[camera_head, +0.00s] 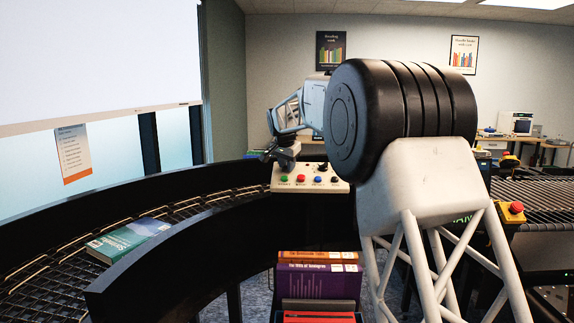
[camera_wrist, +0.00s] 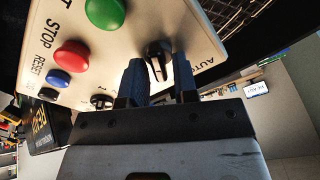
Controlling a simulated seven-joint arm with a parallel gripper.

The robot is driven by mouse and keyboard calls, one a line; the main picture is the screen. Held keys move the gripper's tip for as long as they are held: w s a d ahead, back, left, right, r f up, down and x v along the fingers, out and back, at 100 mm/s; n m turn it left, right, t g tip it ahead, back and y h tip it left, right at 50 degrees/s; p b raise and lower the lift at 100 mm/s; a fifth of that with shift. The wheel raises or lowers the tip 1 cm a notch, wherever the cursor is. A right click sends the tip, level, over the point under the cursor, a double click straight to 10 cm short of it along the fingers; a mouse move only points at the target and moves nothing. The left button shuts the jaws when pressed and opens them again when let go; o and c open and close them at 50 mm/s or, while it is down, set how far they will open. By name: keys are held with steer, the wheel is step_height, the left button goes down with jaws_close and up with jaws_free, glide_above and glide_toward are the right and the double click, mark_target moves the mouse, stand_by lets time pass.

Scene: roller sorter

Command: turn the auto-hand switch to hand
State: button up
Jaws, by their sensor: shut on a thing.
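The pale control panel (camera_head: 309,186) stands behind the curved conveyor in the head view. It fills the upper left of the wrist view (camera_wrist: 190,25). The auto-hand switch is a black knob (camera_wrist: 158,50) near the panel's right end in the wrist view, with the AUTO label to its right. My gripper (camera_wrist: 159,78) has one dark finger on each side of the knob and is shut on it. The lower part of the knob is between the fingers. The HAND label is not readable. In the head view my gripper (camera_head: 279,155) is over the panel's left end, hiding the switch.
Green (camera_wrist: 105,12), red (camera_wrist: 72,54) and blue (camera_wrist: 59,78) buttons and a second black knob (camera_wrist: 101,101) are close to my fingers. A green book (camera_head: 128,239) lies on the roller conveyor.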

steer(key=o, duration=0.6)
steer(key=shift+r, duration=0.1)
steer(key=shift+o, duration=0.2)
steer(key=shift+r, duration=0.1)
steer(key=v, duration=0.7)
steer(key=shift+s+r, duration=0.2)
steer(key=shift+s, duration=0.1)
